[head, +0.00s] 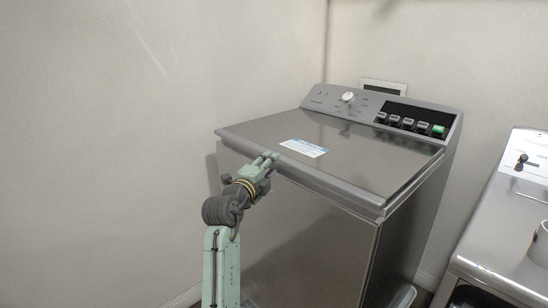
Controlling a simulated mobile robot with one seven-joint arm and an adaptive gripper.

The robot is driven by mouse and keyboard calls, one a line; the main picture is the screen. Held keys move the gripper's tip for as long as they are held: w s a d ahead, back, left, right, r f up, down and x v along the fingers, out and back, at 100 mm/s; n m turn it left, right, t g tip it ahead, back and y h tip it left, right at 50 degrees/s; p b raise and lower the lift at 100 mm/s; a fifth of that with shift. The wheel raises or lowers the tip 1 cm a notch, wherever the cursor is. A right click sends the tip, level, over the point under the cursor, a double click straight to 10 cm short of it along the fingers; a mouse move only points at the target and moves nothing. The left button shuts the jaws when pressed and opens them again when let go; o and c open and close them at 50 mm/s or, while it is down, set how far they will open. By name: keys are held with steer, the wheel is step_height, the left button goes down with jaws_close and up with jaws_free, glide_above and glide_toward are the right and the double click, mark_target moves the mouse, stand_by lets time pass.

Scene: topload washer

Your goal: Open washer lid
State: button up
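The topload washer (310,220) is grey metal and stands in the middle of the head view. Its flat lid (370,160) is down and closed, with a white and blue label (304,148) near the front left. I cannot tell whether the fingertips touch the lid. The fingers appear close together, but the gap between them is too small to judge.
The washer's control panel (385,108) with a white knob and several buttons rises behind the lid. A second appliance (510,235) stands at the right, with a white cylindrical object (540,243) on it. A bare wall (150,100) is close on the left.

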steer(key=x, duration=0.3)
steer(key=shift+w+p, duration=0.2)
steer(key=shift+p, duration=0.1)
jaws_close()
stand_by(0.7)
